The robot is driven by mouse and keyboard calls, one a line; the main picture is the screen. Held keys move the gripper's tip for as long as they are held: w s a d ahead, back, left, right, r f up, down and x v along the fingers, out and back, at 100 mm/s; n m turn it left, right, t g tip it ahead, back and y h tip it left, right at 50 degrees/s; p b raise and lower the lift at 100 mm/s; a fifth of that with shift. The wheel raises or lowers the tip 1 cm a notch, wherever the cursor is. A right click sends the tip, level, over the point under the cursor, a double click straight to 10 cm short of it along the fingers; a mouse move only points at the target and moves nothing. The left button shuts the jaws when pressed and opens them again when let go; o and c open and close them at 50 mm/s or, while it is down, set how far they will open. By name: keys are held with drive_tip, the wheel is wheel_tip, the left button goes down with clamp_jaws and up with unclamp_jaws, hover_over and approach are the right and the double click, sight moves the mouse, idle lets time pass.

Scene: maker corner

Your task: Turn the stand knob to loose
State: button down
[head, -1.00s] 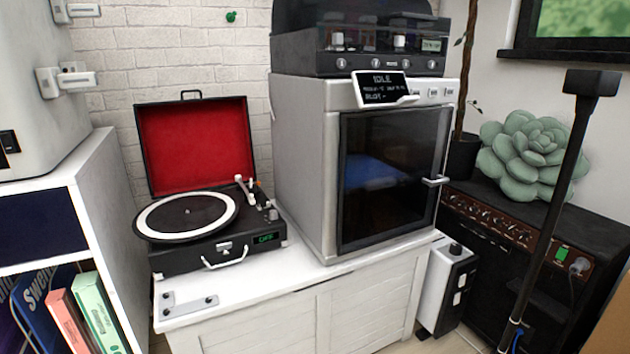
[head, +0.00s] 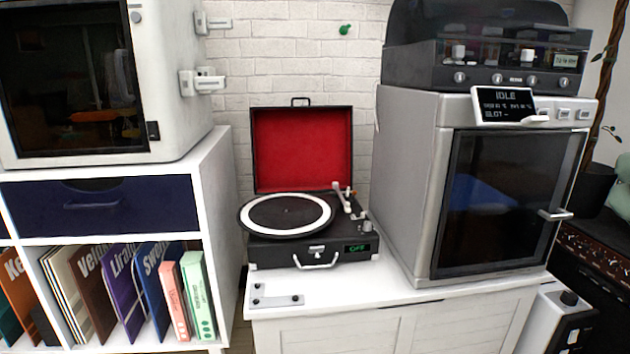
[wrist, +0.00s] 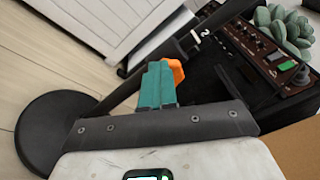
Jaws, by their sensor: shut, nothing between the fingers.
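In the wrist view, a black stand shows with a round base (wrist: 55,138) flat on the floor at left. Its dark pole (wrist: 128,90) runs diagonally up to the right and passes behind my gripper (wrist: 174,70). A small white mark shows on the pole above the gripper. I cannot tell whether the fingers touch the pole. The head view shows neither the stand nor my gripper.
A black amplifier (wrist: 262,50) with a green plant (wrist: 285,25) stands at right in the wrist view. The head view shows a white cabinet (head: 345,330) bearing a record player (head: 310,250) and a grey oven-like machine (head: 410,180). Wooden floor (wrist: 45,55) is clear at left.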

drive_tip(key=s, duration=0.2)
drive_tip(key=s+a+p, duration=0.1)
drive_tip(key=s, duration=0.2)
drive_tip(key=shift+s+a+p, duration=0.3)
idle(0.4)
